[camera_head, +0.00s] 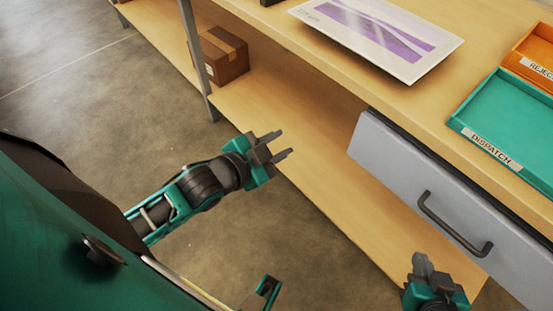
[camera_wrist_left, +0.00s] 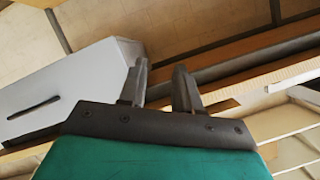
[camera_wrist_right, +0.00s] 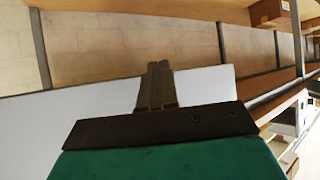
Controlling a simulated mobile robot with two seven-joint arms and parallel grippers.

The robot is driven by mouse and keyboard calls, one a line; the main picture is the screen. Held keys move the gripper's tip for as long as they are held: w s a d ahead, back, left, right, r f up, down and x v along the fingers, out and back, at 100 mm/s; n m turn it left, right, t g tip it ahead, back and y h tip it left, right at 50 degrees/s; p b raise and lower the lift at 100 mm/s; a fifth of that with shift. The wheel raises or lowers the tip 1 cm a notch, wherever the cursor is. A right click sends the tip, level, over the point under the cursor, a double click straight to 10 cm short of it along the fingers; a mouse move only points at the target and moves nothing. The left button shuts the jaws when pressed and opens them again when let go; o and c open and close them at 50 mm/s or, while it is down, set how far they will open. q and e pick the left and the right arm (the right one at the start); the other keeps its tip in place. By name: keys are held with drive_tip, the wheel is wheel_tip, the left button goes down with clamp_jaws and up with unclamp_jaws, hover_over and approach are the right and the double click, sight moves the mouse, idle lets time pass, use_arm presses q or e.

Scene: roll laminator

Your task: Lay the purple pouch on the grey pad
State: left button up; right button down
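The purple pouch (camera_head: 380,32), a pale sheet with purple bands, lies flat near the bench's front edge in the head view. A shadow shows along its near right edge. I cannot make out a grey pad in any view. My left gripper (camera_head: 285,144) is open and empty, in front of the bench, lower left of the pouch. Its parted fingers also show in the left wrist view (camera_wrist_left: 161,72). My right gripper (camera_head: 422,264) is low in front of the drawer, well away from the pouch. Its fingers are together with nothing seen between them in the right wrist view (camera_wrist_right: 158,72).
A green tray marked DISPATCH (camera_head: 483,142) and an orange reject tray (camera_head: 513,62) stand at the right of the bench top (camera_head: 440,95). A grey drawer (camera_head: 400,170) with a dark handle juts below. A cardboard box (camera_head: 226,58) sits on the lower shelf.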

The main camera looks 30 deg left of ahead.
use_arm(q)
drive_tip(key=s+d+f+n+g, duration=0.2)
drive_tip(key=s+d+f+n, duration=0.1)
drive_tip(key=s+f+n, duration=0.3)
drive_tip(key=shift+d+f+g, duration=0.25)
drive_tip(key=shift+f+g, duration=0.05)
drive_tip(key=shift+f, duration=0.65)
use_arm(e)
drive_tip(key=shift+a, duration=0.1)
use_arm(q)
drive_tip(key=shift+s, duration=0.1)
